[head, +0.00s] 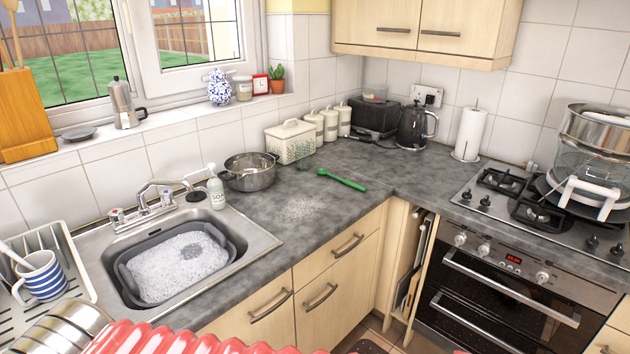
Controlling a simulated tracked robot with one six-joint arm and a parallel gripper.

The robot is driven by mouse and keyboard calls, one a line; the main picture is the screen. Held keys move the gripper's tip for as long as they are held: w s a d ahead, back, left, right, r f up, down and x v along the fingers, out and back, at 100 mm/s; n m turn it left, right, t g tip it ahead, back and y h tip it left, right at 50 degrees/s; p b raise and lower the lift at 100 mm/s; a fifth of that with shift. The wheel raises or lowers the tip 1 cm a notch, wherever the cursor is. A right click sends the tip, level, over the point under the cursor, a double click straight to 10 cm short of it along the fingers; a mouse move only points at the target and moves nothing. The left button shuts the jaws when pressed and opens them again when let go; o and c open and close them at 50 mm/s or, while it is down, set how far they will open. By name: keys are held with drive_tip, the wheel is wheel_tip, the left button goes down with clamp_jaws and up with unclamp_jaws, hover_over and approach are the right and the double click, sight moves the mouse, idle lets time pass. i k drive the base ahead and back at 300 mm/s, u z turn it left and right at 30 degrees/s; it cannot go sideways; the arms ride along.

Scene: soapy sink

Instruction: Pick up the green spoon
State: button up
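The green spoon (342,180) lies flat on the grey countertop, right of the metal pot, near the inner corner of the worktop. Its long handle points down to the right and its head end is at the upper left. Nothing covers it. My gripper is not seen in the head view.
A metal pot (249,174), a cream bread bin (290,143) and canisters (330,124) stand behind and left of the spoon. A sink with a soapy grey basin (124,278) is at left. A kettle (414,125) and hob (505,210) are at right. Counter around the spoon is mostly clear.

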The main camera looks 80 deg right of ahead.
sight(322, 172)
drive_tip(key=u, duration=0.45)
drive_tip(key=k, duration=2.15)
drive_tip(key=z, duration=1.55)
drive_tip(key=i, duration=0.35)
drive_tip(key=u, duration=0.1)
